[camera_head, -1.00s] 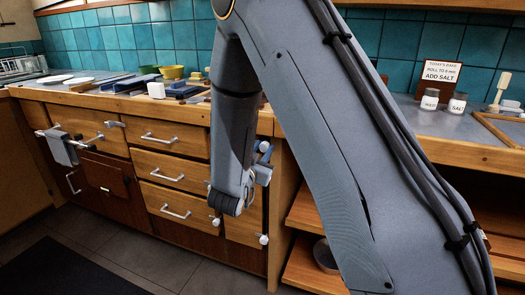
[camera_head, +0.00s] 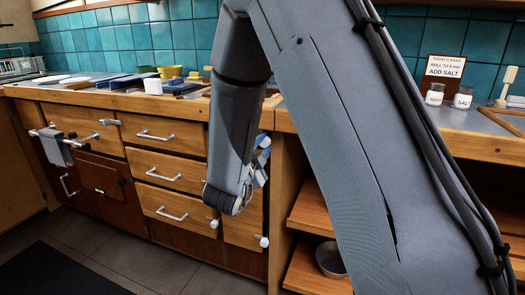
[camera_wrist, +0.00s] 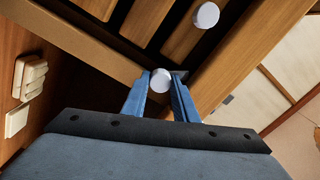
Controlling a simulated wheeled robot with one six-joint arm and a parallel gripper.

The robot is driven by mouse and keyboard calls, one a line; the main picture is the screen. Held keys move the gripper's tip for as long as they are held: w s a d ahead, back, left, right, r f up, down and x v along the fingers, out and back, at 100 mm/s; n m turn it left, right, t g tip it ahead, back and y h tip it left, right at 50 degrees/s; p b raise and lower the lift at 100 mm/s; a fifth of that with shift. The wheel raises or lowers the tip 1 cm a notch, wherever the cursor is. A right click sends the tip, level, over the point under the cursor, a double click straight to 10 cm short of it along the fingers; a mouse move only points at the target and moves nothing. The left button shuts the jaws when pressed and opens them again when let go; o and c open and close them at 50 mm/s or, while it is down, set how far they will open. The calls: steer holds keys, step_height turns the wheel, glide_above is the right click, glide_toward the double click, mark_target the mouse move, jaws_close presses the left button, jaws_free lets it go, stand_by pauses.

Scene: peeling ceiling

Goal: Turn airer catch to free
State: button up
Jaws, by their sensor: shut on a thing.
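A white round knob (camera_wrist: 160,80) sits between the two blue fingertips of my gripper (camera_wrist: 160,88) in the wrist view; I take it to be the airer catch. My gripper is shut on it, and the fingers hide its sides and base. A second white knob (camera_wrist: 206,15) is apart from the fingers, farther up the wrist view. In the head view my gripper (camera_head: 260,160) shows partly behind my wrist, in front of the right end of the drawer cabinet. My arm hides the knob it holds there.
The wooden drawer cabinet (camera_head: 172,177) has bar handles. White knobs stick out low at its right end (camera_head: 263,241). A grey cloth-like thing (camera_head: 54,148) hangs at the left. Open shelves (camera_head: 309,208) hold a bowl (camera_head: 331,260). Cream fittings (camera_wrist: 30,78) are left in the wrist view.

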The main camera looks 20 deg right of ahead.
steer(key=m+b, duration=0.3)
steer(key=m, duration=0.1)
steer(key=shift+f+m, duration=0.1)
steer(key=shift+m, duration=0.2)
steer(key=shift+m+h+b, duration=0.4)
steer(key=shift+m+b, duration=0.9)
steer(key=shift+m, duration=0.1)
steer(key=o, duration=1)
